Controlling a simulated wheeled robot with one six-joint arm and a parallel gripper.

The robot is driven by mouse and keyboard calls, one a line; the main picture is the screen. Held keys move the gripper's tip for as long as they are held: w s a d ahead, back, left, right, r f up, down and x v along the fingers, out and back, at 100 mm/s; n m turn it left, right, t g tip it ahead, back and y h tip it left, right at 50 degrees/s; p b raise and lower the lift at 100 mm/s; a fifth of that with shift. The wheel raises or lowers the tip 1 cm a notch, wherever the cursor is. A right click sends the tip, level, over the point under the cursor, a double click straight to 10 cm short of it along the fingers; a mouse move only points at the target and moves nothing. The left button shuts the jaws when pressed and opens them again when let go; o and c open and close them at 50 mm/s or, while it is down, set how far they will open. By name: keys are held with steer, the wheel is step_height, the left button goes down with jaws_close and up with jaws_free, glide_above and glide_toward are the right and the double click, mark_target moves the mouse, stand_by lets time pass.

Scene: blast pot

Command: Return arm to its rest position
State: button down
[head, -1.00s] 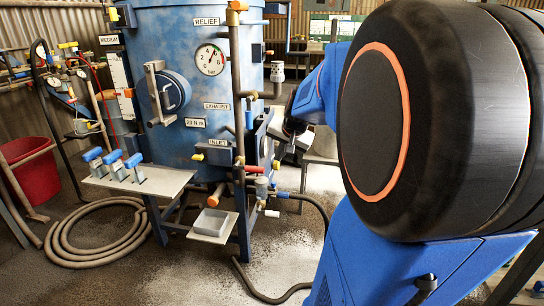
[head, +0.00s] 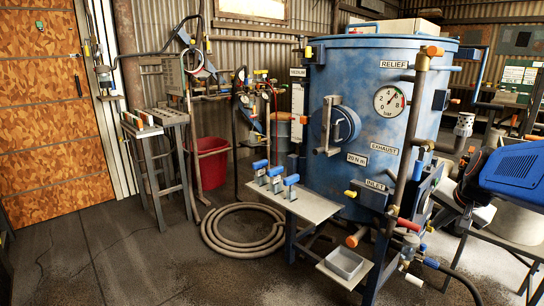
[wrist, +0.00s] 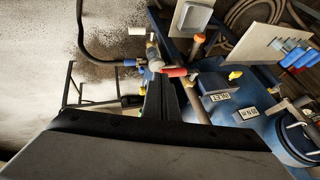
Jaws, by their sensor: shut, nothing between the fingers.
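My gripper (wrist: 160,98) shows in the wrist view as dark fingers closed together, with nothing held between them. In the head view my blue forearm reaches in from the right edge, and the gripper (head: 466,208) hangs to the right of the blue blast pot (head: 362,85). The red valve handle (wrist: 174,72) lies just beyond the fingertips in the wrist picture; I cannot tell how far apart they are. The same red handle (head: 408,224) is at the pot's lower right in the head view.
A shelf with blue-handled clamps (head: 311,203) and a small grey tray (head: 346,263) project from the pot's front. A coiled hose (head: 240,238) lies on the floor, and a dark hose runs at lower right. A red bucket (head: 212,165) stands behind. The left floor is clear.

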steer(key=s+a+f+n+g+y, duration=0.1)
steer(key=s+a+f+n, duration=0.1)
steer(key=s+a+n, duration=0.3)
steer(key=s+a+f+n, duration=0.3)
steer(key=s+a+n, duration=0.2)
steer(key=s+a, duration=0.8)
steer(key=a, duration=0.4)
steer(key=shift+f+n+g+y, duration=0.3)
steer(key=shift+f+g+y, duration=0.05)
steer(key=shift+g+y, duration=0.05)
